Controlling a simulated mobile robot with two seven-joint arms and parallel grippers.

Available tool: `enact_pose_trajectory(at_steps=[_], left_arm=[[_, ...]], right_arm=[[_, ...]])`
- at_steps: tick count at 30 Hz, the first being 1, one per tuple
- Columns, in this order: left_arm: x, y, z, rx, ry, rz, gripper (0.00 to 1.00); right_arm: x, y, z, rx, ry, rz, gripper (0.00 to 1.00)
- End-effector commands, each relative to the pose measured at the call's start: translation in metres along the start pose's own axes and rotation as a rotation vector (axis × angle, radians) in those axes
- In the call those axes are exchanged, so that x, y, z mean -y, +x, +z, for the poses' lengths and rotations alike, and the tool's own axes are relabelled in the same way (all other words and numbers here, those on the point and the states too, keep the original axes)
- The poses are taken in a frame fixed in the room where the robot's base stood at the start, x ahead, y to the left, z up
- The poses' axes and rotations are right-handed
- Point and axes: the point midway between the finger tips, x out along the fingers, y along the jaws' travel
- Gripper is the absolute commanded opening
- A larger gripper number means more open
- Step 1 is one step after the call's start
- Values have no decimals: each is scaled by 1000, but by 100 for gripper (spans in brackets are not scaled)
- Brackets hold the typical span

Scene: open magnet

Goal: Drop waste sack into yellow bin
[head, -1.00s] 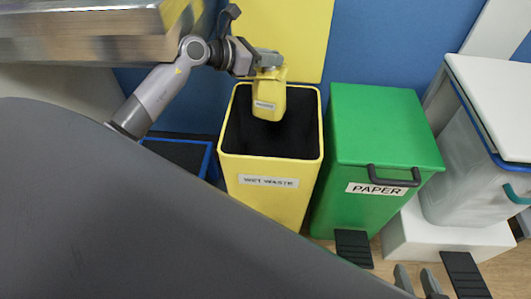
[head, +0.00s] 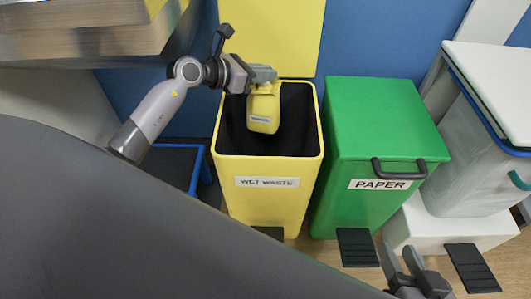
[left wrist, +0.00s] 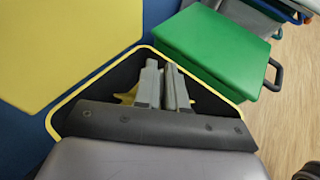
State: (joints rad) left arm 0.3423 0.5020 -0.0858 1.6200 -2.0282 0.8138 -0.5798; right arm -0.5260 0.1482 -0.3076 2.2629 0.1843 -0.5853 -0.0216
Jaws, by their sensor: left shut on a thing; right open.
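The waste sack (head: 263,110) is small and yellow with a pale label. My left gripper (head: 262,78) is shut on its top and holds it hanging over the opening of the yellow bin (head: 262,183), marked WET WASTE. The bin's lid is up and its inside is dark. In the left wrist view the left gripper's fingers (left wrist: 164,88) lie over the bin mouth, with bits of the yellow sack (left wrist: 127,97) showing beside them. Most of the sack is hidden there. My right gripper (head: 402,262) is open and empty at the bottom, in front of the green bin.
The raised yellow lid (head: 270,35) stands behind the bin. A closed green PAPER bin (head: 385,120) stands right of it, then a white-lidded clear bin (head: 465,165). A blue-edged bin (head: 175,165) is at left. A shelf (head: 90,30) overhangs the upper left.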

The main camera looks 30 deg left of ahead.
Motion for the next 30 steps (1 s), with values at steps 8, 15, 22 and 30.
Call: enact_pose_trajectory(at_steps=[8,15,22,30], left_arm=[[0,0,1,2,0,0,40],[0,-3,0,-2,0,0,40],[-1,-27,-6,-2,0,2,40],[0,-67,-20,-3,2,1,40]], right_arm=[[0,0,0,-1,0,0,43],[0,-1,-2,-1,-3,2,43],[-4,-4,-6,1,-30,24,43],[-7,-9,-1,22,-44,44,43]])
